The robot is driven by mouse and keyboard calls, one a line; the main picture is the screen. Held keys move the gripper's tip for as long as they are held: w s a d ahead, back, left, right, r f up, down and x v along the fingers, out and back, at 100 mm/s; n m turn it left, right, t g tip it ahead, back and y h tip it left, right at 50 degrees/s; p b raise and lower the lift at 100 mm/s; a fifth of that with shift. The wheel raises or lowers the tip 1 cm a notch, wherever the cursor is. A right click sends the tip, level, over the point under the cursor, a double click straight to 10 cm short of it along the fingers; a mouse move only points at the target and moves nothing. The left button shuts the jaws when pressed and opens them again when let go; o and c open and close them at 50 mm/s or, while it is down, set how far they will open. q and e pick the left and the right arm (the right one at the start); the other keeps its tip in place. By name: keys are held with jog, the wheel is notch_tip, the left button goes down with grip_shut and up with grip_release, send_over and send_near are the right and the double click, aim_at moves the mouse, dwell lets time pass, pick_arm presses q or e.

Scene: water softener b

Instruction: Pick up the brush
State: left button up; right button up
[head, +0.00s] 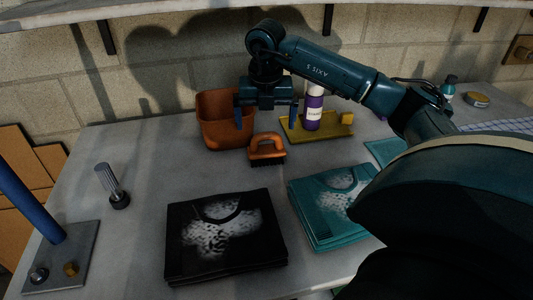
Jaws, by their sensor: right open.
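An orange brush (267,148) with a looped handle and dark bristles stands on the grey table, in front of an orange bin. My right gripper (266,116) reaches in from the right and points down above and behind the brush. Its two blue-tipped fingers are spread apart, one in front of the bin and one near the yellow tray. Nothing shows between the fingers, and the gripper is apart from the brush. My left gripper is not in the head view.
The orange bin (213,128) stands close behind. A purple bottle (312,112) stands at a yellow tray (335,130) to the right. Black folded shirts (223,240) and teal folded shirts (318,215) lie in front. A blue post (30,203) rises at left. A shelf (130,10) hangs above.

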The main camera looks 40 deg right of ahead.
aim_at(266, 133)
jog(key=f, duration=0.5)
jog(key=w+d+f, duration=0.1)
jog(key=f, duration=0.2)
jog(key=shift+p, duration=0.35)
jog(key=shift+r, duration=0.1)
jog(key=c, duration=0.7)
notch_tip(266, 133, up, 10)
jog(key=shift+r, duration=0.1)
jog(key=o, duration=0.5)
jog(key=c, duration=0.4)
jog(key=shift+o, duration=0.2)
